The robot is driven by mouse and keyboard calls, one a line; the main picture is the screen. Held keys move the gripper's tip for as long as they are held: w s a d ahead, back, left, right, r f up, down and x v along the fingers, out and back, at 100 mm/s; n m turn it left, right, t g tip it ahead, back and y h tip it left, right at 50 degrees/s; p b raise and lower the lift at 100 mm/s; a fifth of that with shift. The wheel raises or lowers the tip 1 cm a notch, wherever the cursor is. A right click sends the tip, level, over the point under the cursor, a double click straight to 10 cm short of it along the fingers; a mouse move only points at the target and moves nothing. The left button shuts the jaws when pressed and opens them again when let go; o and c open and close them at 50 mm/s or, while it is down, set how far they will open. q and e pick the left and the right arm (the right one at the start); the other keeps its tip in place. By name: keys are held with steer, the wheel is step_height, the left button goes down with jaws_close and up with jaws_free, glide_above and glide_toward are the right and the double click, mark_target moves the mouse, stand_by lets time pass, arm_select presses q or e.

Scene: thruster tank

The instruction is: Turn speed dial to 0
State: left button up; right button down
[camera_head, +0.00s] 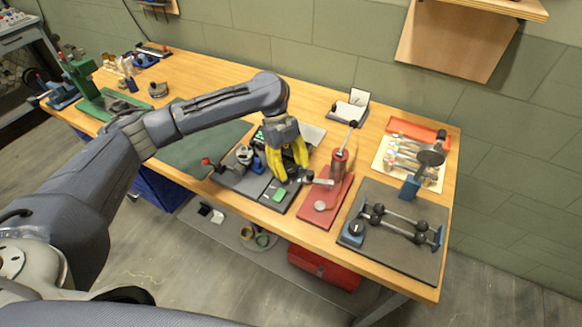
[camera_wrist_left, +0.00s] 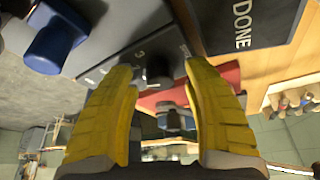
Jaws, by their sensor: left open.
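My left gripper (camera_head: 293,173) has yellow fingers and is open, pointing down over the dark control panel (camera_head: 270,205) near the front of the bench. In the left wrist view, the open gripper (camera_wrist_left: 158,70) has its fingertips on either side of a small dark dial (camera_wrist_left: 159,73) on a grey panel. I cannot tell whether the fingers touch the dial. White marks stand beside it, but its pointer and setting are too dark to read. In the head view the fingers mostly hide the dial. My right gripper is not in view.
A green button (camera_head: 279,195) is on the panel. A red-based press (camera_head: 318,217) stands close to its right. A blue knob (camera_wrist_left: 52,45) and a dark "DONE" plate (camera_wrist_left: 240,25) show in the wrist view. A grey mat with a dumbbell-like rig (camera_head: 395,223) lies further right.

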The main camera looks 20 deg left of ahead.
arm_select(q)
steer(key=shift+c, duration=0.2)
jaws_close()
stand_by(0.3)
steer(key=shift+n, duration=0.3)
steer(key=n+t, duration=0.1)
steer(key=n, duration=0.3)
steer(key=shift+s+t, duration=0.1)
steer(key=shift+t, duration=0.3)
steer(key=n+t, duration=0.1)
steer(key=n, duration=0.1)
steer(key=n+t, duration=0.1)
steer(key=n, duration=0.2)
steer(key=shift+s+h, duration=0.1)
steer(key=shift+h, duration=0.2)
steer(key=n+t, duration=0.1)
steer(key=n, duration=0.2)
steer(key=n+t+y, duration=0.1)
steer(key=n, duration=0.1)
steer(key=shift+n, duration=0.4)
steer(key=n+y, duration=0.1)
steer(key=n, duration=0.3)
steer(key=shift+t, duration=0.4)
steer(key=shift+s+f+n+y, duration=0.1)
steer(key=shift+n+y, duration=0.2)
steer(key=shift+n, duration=0.1)
